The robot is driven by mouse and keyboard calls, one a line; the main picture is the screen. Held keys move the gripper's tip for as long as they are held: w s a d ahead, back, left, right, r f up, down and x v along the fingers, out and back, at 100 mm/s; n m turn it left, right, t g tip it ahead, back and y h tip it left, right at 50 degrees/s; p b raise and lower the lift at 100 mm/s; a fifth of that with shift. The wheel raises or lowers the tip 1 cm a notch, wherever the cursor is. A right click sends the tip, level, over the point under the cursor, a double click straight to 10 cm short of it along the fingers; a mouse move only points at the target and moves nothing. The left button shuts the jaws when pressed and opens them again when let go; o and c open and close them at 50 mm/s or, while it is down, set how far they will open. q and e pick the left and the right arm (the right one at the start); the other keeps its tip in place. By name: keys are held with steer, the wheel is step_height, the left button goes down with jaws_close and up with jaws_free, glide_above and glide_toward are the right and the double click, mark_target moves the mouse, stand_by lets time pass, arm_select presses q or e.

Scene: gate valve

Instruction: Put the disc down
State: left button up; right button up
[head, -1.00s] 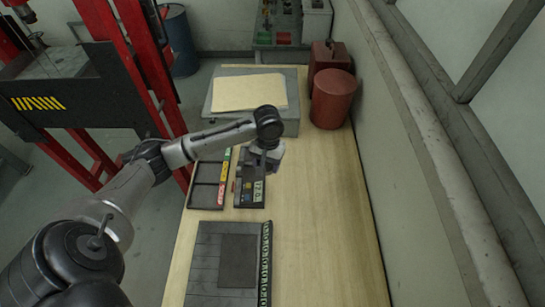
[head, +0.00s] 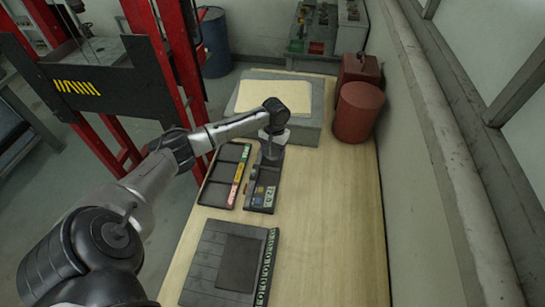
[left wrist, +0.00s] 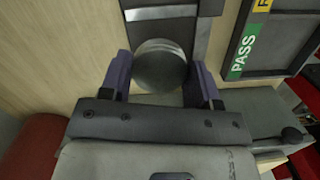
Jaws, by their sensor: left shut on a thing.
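The disc (left wrist: 160,65) is round, grey and metallic, and shows between the fingers in the left wrist view. My left gripper (left wrist: 160,78) is shut on it, one finger on each side. In the head view my left gripper (head: 272,150) is at the far end of a narrow dark tray (head: 262,197), and the disc is hidden there. The tray also shows behind the disc in the left wrist view (left wrist: 203,30). I cannot tell whether the disc touches it. My right gripper is not in view.
A sectioned dark tray (head: 217,187) with a coloured label strip stands just left. A grey slatted board (head: 205,262) lies nearer. A grey block with a pale top (head: 275,97) and a red canister (head: 358,112) stand beyond. The tabletop (head: 335,205) is clear on the right.

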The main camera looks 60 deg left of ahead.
mark_target(272, 156)
arm_select(q)
steer(key=shift+a+f, duration=0.2)
steer(key=shift+a, duration=0.05)
steer(key=shift+f, duration=1.95)
steer(key=o, duration=0.9)
steer(key=shift+f, duration=0.15)
steer(key=shift+c, duration=0.2)
steer(key=r, duration=0.4)
steer(key=w+r, duration=0.1)
steer(key=r, duration=0.7)
steer(key=shift+w+a+r, duration=0.1)
steer(key=shift+w+a, duration=0.05)
steer(key=shift+a, duration=0.25)
